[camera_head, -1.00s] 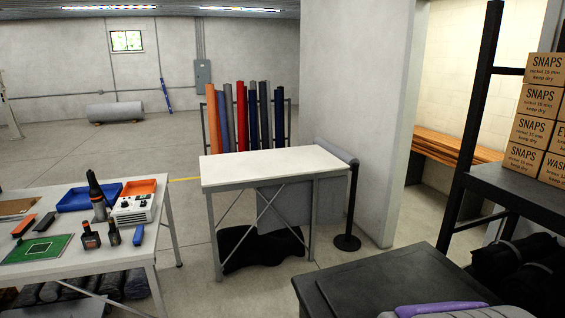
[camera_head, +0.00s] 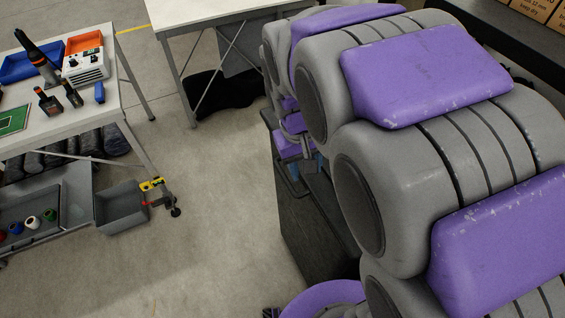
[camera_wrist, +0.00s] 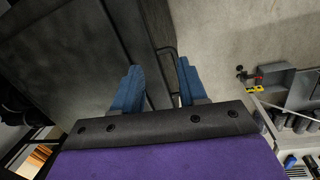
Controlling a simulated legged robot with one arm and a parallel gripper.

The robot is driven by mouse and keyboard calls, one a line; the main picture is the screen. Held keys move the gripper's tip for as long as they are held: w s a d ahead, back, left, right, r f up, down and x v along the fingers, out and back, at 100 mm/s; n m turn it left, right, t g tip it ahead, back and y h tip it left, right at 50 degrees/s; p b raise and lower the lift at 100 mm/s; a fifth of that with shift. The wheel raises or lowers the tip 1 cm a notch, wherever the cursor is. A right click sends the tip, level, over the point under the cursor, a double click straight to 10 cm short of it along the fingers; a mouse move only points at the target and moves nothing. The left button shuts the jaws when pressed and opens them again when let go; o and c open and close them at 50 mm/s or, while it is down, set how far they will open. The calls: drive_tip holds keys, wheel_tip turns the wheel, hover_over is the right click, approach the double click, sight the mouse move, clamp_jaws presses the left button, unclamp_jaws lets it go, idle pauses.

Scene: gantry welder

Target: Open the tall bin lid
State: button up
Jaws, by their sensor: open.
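The tall bin (camera_head: 318,220) is a dark grey box, mostly hidden behind my purple and grey arm in the head view. Its dark lid (camera_wrist: 75,50) fills the left of the wrist view. A thin dark bar handle (camera_wrist: 166,48) sticks out from the bin's edge. It also shows in the head view (camera_head: 284,178). My gripper (camera_wrist: 157,82) has two blue fingers spread apart. Part of the handle shows in the gap between them; I cannot tell whether either finger touches it. The lid looks shut.
A white worktable (camera_head: 205,8) stands beyond the bin. A bench with tools (camera_head: 60,110) is at the left, with a grey open tray (camera_head: 122,208) below it. Bare floor (camera_head: 215,220) lies between the bench and the bin. A dark shelf (camera_head: 500,30) is at the back right.

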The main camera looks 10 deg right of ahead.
drive_tip(key=n+t+p, duration=0.1)
drive_tip(key=n, duration=0.1)
approach(285, 176)
drive_tip(key=f, duration=0.2)
drive_tip(key=f+b, duration=0.1)
drive_tip(key=f, duration=0.5)
drive_tip(key=shift+w+d+f, duration=0.15)
drive_tip(key=shift+d, duration=0.25)
drive_tip(key=shift+c, duration=0.4)
clamp_jaws()
